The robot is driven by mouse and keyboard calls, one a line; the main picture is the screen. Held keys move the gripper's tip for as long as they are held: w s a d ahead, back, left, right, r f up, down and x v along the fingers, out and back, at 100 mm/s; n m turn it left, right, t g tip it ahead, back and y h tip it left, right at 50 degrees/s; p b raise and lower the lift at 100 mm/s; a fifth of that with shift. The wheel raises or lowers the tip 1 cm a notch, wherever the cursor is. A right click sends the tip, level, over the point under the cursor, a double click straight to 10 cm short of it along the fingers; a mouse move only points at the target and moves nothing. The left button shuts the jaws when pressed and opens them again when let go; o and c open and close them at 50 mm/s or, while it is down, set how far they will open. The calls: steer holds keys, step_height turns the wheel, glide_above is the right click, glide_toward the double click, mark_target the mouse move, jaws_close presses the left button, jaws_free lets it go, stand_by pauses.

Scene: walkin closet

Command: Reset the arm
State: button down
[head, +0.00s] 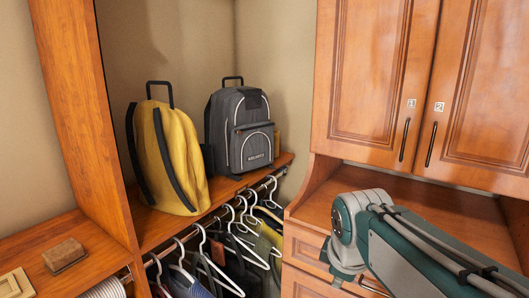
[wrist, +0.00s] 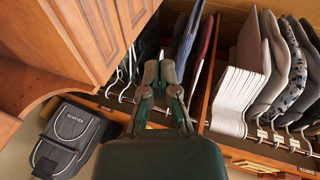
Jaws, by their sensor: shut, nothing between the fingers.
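My gripper (wrist: 160,68) shows in the wrist view, its two dark green fingers together and empty. Hanging clothes lie beyond the fingertips, and I see no contact with them. In the head view my teal and grey arm (head: 400,250) crosses the lower right, in front of the wooden cabinet. My gripper itself cannot be made out there.
A yellow backpack (head: 171,160) and a grey backpack (head: 241,135) stand on a wooden shelf (head: 155,228). White hangers (head: 203,250) with clothes hang below. Cabinet doors (head: 377,75) marked 1 and 2 are closed at right. A brown box (head: 64,254) sits at left.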

steer(key=s+d+f+m+t, duration=0.1)
steer(key=s+f+m, duration=0.3)
steer(key=s+m, duration=0.8)
steer(key=shift+s+d+f, duration=0.15)
steer(key=shift+s+d, duration=0.25)
steer(key=shift+s, duration=0.2)
